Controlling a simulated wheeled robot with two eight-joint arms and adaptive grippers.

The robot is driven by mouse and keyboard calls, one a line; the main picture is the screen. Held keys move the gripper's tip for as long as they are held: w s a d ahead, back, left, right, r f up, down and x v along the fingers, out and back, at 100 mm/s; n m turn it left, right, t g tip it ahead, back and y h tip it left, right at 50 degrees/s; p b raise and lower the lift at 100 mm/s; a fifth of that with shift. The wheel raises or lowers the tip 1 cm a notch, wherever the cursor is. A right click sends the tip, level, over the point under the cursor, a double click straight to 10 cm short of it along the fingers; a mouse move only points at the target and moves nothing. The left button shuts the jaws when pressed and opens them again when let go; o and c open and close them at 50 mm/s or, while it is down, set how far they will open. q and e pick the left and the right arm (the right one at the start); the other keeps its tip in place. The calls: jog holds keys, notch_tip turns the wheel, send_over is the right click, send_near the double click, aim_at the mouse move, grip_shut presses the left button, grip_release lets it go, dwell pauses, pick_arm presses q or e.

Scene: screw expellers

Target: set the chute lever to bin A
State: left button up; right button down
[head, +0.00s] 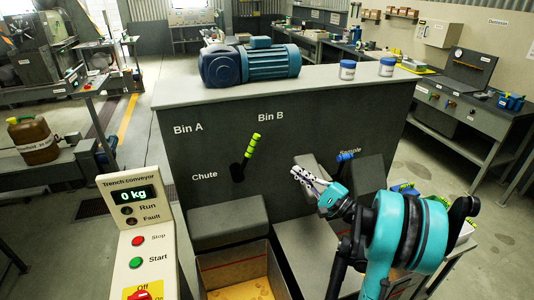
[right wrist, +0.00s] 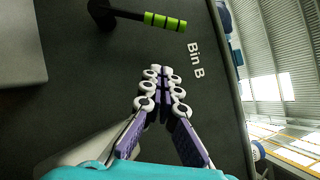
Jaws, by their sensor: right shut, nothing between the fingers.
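The chute lever (head: 252,146) has a black stem and a bright green banded grip. It stands on the grey panel (head: 330,110) between the labels Bin A and Bin B, and leans up and right toward Bin B. It also shows in the right wrist view (right wrist: 165,21), at the top beside the Bin B label. My right gripper (head: 297,172) is right of and below the green grip, apart from it. Its white and purple fingers are closed together and empty in the right wrist view (right wrist: 156,72). My left gripper is not in view.
A blue-handled sample lever (head: 345,156) is just right of my right gripper. Grey chute covers (head: 228,221) stick out below the chute lever, above an open bin (head: 240,272). A control post (head: 140,235) stands at the left. A blue motor (head: 250,63) sits on top.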

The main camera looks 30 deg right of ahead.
aim_at(247, 156)
jog(key=s+a+b+x, duration=0.1)
jog(key=a+b+x, duration=0.1)
jog(key=x, duration=1.1)
jog(key=shift+a+r+b, duration=0.2)
jog(key=shift+r+b, duration=0.15)
jog(key=shift+b, duration=0.05)
jog(key=shift+r, duration=0.1)
